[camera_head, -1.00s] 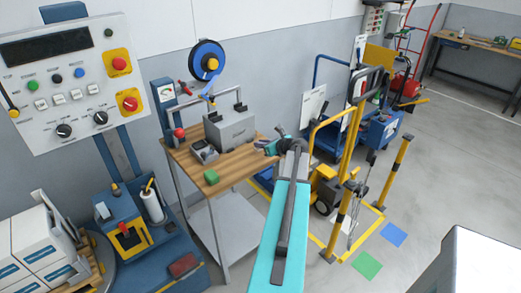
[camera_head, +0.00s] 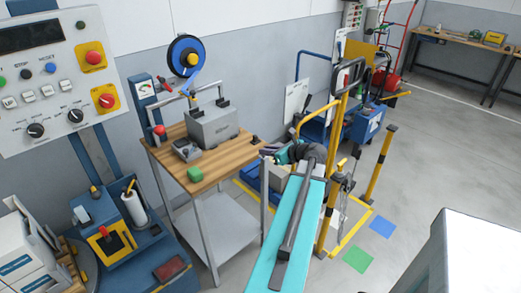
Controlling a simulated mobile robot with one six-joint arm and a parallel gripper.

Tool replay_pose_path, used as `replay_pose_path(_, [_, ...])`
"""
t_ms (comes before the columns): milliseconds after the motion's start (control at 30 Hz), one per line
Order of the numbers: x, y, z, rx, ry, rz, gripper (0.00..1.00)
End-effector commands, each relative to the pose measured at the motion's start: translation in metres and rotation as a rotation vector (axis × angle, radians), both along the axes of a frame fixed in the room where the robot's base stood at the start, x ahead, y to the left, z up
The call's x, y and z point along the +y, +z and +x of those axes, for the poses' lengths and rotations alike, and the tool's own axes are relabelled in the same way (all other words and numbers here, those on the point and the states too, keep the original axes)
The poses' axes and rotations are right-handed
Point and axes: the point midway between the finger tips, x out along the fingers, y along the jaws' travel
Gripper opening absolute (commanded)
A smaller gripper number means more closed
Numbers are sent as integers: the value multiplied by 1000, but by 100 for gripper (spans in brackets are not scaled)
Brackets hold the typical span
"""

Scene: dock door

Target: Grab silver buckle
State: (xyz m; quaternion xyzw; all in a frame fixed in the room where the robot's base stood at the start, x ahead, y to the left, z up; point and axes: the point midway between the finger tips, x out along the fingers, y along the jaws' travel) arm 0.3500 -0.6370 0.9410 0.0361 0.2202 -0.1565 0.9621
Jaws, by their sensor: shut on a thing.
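My gripper (camera_head: 267,153) is at the end of my teal arm, just off the right edge of the wooden bench top (camera_head: 229,157). Its jaws are shut on a small greyish thing, which I take to be the silver buckle. The buckle is too small and too covered by the jaws to make out its shape. I see no other silver buckle lying on the bench.
A blue reel (camera_head: 185,56) hangs behind. Yellow posts (camera_head: 382,165) stand right; open floor lies beyond them.

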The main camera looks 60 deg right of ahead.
Motion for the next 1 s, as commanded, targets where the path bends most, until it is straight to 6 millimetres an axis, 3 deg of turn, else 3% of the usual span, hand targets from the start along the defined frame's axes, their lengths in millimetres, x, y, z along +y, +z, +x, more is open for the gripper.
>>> replay_pose_path(200, [4,1,-9,0,-1,0,0])
replay_pose_path(767, [4,1,-9,0,0,0,0])
replay_pose_path(1000, [11,2,3,-1,23,0,0])
